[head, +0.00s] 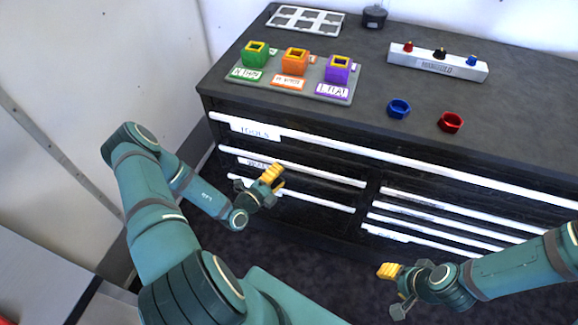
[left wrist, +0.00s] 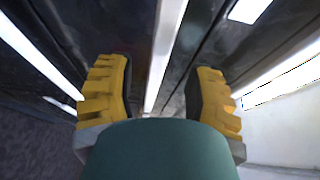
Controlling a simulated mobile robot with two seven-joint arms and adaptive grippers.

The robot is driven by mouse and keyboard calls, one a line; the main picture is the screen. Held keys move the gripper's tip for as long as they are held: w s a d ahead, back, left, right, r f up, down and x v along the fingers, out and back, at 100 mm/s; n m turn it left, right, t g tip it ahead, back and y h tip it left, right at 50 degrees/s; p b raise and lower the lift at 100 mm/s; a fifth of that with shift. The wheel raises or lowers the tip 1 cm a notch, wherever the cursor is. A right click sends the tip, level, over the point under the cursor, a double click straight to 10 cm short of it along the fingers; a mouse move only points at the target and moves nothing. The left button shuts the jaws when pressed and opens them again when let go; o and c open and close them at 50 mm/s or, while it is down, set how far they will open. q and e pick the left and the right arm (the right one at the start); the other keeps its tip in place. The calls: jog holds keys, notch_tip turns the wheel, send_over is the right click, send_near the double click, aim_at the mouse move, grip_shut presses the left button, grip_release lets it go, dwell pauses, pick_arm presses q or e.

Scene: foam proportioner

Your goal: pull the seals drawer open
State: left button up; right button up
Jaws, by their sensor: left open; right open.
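The cabinet's left column has a wide top drawer labelled TOOLS (head: 255,131) and lower drawers with long white handle bars. The second bar (head: 320,174) has a label (head: 250,162) below it, partly hidden and too blurred to read surely; I cannot confirm which is the seals drawer. All drawers look shut. My left gripper (head: 274,179) is open in front of these lower drawers. In the left wrist view its yellow fingers (left wrist: 158,98) stand on either side of a white bar (left wrist: 166,50); contact is not visible. My right gripper (head: 393,287) is open and empty, low before the cabinet.
More handle bars (head: 440,218) lie at right. Dark floor is clear before the cabinet.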

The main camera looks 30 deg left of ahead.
aim_at(287, 166)
pick_arm(q)
jog(key=shift+w+d+b, duration=0.2)
jog(key=shift+w+d, duration=0.05)
jog(key=shift+w, duration=1.05)
jog(key=shift+w+d+b, duration=0.15)
jog(key=shift+w+d, duration=0.05)
jog(key=shift+w, duration=1.05)
grip_shut()
